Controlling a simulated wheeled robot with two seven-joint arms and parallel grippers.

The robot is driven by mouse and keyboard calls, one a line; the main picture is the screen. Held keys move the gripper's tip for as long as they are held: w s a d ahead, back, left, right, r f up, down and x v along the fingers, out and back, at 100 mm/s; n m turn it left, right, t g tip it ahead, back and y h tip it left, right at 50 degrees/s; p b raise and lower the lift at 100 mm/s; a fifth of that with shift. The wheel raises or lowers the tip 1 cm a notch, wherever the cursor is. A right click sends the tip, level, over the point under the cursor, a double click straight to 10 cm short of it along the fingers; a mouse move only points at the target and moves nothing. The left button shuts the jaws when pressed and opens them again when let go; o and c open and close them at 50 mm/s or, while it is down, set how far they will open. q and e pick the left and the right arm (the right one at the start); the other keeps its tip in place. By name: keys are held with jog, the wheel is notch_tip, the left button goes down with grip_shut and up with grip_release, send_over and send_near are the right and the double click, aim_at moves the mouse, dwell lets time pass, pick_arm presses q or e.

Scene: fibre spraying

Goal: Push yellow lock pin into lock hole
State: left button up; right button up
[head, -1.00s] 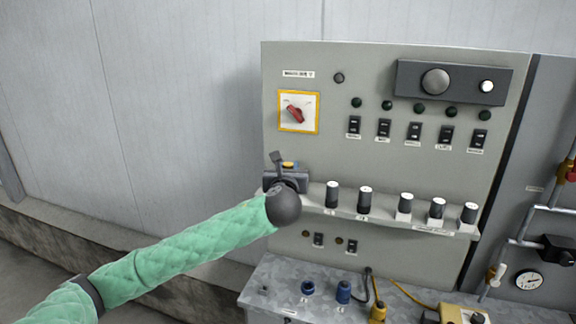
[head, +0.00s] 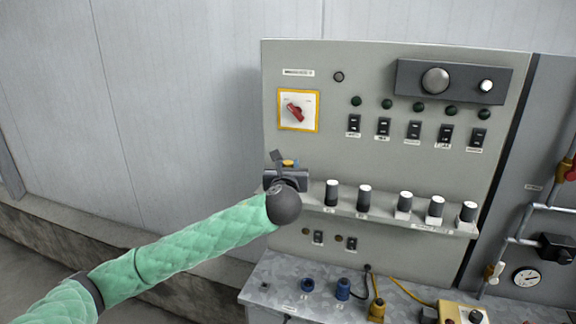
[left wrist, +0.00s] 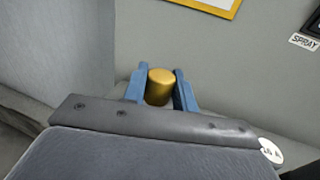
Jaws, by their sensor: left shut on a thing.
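The yellow lock pin (left wrist: 159,87) shows in the left wrist view as a short golden cylinder between the two blue fingers of my left gripper (left wrist: 160,92). My left gripper is shut on it. The lock hole is not visible; my gripper and wrist cover that area. How deep the pin sits cannot be told. My right gripper is not in view.
The grey control panel (head: 370,130) carries a red rotary switch (head: 296,112) in a yellow frame above my gripper. Several knobs stand on the ledge (head: 390,216) to the right. A metal shelf (head: 262,290) with blue connectors lies below. The wall at left is clear.

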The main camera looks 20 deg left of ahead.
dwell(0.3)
pick_arm(q)
jog(key=shift+p, duration=0.75)
dwell(0.7)
jog(key=shift+f+b, duration=0.4)
jog(key=shift+f, duration=1.25)
dwell(0.4)
jog(key=o, duration=1)
jog(key=shift+o, duration=0.2)
